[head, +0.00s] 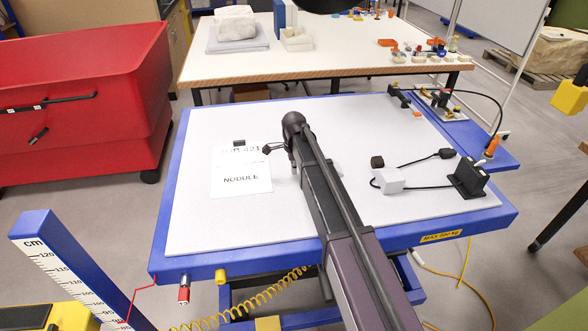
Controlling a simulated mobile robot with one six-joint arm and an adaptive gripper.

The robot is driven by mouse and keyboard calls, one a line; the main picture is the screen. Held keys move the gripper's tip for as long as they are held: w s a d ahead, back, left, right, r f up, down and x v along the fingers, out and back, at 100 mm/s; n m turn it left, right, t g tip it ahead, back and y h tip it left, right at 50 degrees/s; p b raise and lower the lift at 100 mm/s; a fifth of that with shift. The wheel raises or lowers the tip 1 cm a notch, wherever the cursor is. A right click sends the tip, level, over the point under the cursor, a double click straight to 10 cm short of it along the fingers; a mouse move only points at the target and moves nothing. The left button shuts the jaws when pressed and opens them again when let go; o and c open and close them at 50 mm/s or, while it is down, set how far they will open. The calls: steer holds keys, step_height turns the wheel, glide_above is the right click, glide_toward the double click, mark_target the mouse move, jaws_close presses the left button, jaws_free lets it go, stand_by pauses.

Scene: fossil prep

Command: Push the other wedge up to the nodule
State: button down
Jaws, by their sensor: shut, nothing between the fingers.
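My gripper (268,149) is shut and empty, low over the right edge of a white paper sheet (240,187) printed "NODULE". My arm crosses the middle of the grey-white table top (205,135) and hides what lies beneath it. A small pale piece (338,168) shows just right of my arm; I cannot tell whether it is the nodule or a wedge. A small dark block (239,142) stands at the sheet's top edge, apart from my fingers. Another dark block (377,161) stands right of my arm. Neither is clearly a wedge.
A white block (388,181) with a black cable leads to a black box (468,178) at the right. Black fixtures (438,103) stand at the far right corner. A red bin (85,100) is left of the table. The front left table top is clear.

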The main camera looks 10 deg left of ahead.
steer(key=shift+f+b, duration=0.6)
steer(key=shift+f, duration=0.3)
steer(key=shift+w+d+r, duration=0.1)
steer(key=shift+w+d, duration=0.2)
steer(key=shift+d, duration=0.65)
steer(key=shift+w+d, duration=0.25)
steer(key=shift+d, duration=0.7)
